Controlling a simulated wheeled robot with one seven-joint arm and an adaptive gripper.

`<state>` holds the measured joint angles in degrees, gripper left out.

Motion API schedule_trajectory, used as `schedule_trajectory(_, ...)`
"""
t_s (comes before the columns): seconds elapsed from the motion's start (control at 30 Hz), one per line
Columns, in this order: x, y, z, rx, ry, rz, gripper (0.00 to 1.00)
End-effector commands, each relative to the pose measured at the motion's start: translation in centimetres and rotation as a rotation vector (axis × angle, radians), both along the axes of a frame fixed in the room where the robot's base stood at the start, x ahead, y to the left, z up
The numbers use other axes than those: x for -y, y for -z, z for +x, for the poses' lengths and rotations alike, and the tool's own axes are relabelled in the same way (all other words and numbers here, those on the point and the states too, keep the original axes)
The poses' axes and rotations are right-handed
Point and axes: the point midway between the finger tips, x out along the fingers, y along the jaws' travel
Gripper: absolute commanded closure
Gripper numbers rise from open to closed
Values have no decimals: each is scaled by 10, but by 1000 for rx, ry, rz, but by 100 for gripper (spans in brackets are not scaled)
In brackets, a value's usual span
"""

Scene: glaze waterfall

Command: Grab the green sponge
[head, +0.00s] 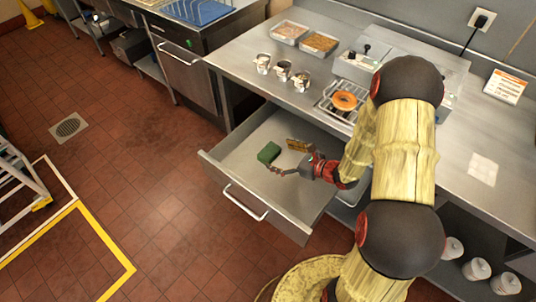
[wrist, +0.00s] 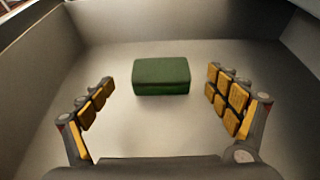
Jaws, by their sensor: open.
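The green sponge (head: 268,152) lies inside an open metal drawer (head: 235,165). In the wrist view the sponge (wrist: 161,76) is a dark green block lying flat on the drawer floor, ahead of and between my fingers. My gripper (head: 288,158) reaches into the drawer from the right. In the wrist view my gripper (wrist: 160,100) is open, with yellow-padded fingers spread wide on either side. The sponge is apart from both fingers, and nothing is held.
The drawer walls (wrist: 180,27) surround the sponge and gripper. The steel counter (head: 238,62) stands above the drawer, with metal cups (head: 282,71), food trays (head: 320,43) and a donut-like ring on a rack (head: 345,101). The drawer floor around the sponge looks clear.

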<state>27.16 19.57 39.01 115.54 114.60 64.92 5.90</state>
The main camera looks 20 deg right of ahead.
Motion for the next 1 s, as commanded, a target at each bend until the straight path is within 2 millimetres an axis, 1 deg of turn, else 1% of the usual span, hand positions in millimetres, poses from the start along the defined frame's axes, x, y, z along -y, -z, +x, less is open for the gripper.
schedule_trajectory(0.2,-16,17,23,2,-5,-1,11)
schedule_trajectory(0.3,-22,20,32,2,-5,0,11)
schedule_trajectory(0.43,-25,21,37,1,-3,-1,11)
schedule_trajectory(0.63,-25,20,38,1,-2,-1,11)
schedule_trajectory(1.0,-25,20,37,1,-3,-1,31)
